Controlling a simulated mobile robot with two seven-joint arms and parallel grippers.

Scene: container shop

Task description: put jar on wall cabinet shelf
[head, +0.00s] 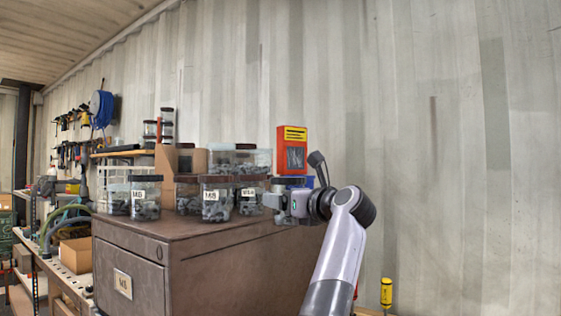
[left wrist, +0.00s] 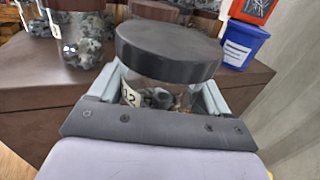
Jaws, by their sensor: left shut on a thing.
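In the left wrist view a clear jar (left wrist: 158,97) with a wide dark lid (left wrist: 168,48), a paper label and grey pieces inside is between the fingers of my left gripper (left wrist: 163,98). The gripper is shut on it. In the head view my left gripper (head: 287,204) is at the right end of the brown cabinet top (head: 190,225); the held jar is hard to make out there. Several similar jars (head: 146,202) stand on the cabinet top. I cannot tell which surface is the wall cabinet shelf. My right gripper is in neither view.
Clear bins (head: 240,160) of grey pieces sit behind the jars. A red box (head: 291,150) and a blue bin (left wrist: 244,44) are near the cabinet's right end. A workbench with a cardboard box (head: 76,254) is at the left. The cabinet top's front strip is bare.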

